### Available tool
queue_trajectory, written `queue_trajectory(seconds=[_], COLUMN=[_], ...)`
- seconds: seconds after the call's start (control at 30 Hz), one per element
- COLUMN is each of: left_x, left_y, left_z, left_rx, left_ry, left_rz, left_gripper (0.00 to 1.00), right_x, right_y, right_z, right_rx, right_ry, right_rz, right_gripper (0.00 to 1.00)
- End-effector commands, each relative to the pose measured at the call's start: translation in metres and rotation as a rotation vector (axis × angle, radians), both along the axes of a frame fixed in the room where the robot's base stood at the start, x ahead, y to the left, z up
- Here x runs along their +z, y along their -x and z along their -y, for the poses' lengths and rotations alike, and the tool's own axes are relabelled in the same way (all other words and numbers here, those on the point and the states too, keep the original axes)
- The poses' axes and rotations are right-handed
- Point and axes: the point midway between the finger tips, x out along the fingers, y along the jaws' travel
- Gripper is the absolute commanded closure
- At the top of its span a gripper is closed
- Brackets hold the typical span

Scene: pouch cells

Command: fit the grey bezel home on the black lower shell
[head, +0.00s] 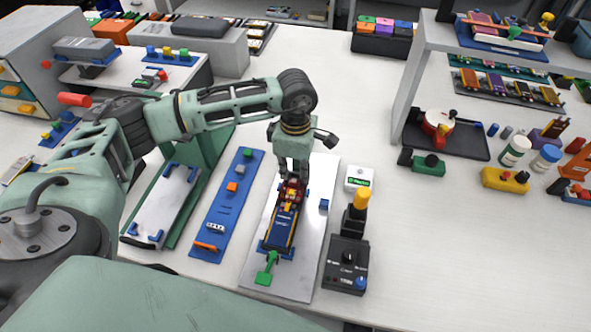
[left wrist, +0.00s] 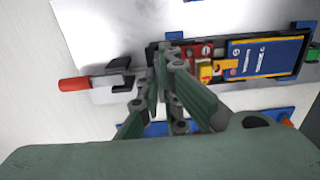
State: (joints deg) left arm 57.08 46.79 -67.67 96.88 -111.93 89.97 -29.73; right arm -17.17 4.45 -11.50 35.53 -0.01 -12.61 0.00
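The black lower shell (left wrist: 263,77) lies on a pale metal plate (head: 312,232), with a blue board and red and yellow parts inside. It also shows in the head view (head: 277,238). My left gripper (head: 291,176) points down over the shell's far end. In the left wrist view its fingertips (left wrist: 163,72) are close together at that end, beside the red parts. I cannot tell whether they hold something. I cannot make out the grey bezel for sure; the gripper hides part of the shell's end. My right gripper is not in view.
A green-handled clamp (head: 267,268) stands at the shell's near end, and a red-handled clamp (left wrist: 76,85) at the other. A blue strip (head: 228,203) with small parts lies left. A black control box (head: 346,265) stands right. The table farther right is partly clear.

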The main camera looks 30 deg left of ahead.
Motion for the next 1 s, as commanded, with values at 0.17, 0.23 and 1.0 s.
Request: queue_trajectory(seconds=[0.17, 0.23, 1.0], left_x=[-0.006, -0.008, 0.008], left_y=[0.0, 0.0, -0.001], left_z=[0.0, 0.0, 0.0], left_rx=[0.0, 0.0, 0.0], left_ry=[0.0, 0.0, 0.0], left_rz=[0.0, 0.0, 0.003], left_gripper=[1.0, 1.0, 0.73], right_x=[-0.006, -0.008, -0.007], right_y=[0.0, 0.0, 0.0], right_z=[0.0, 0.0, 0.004], right_rx=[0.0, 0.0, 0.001], right_ry=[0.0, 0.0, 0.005], right_rz=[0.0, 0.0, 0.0], right_gripper=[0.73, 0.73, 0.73])
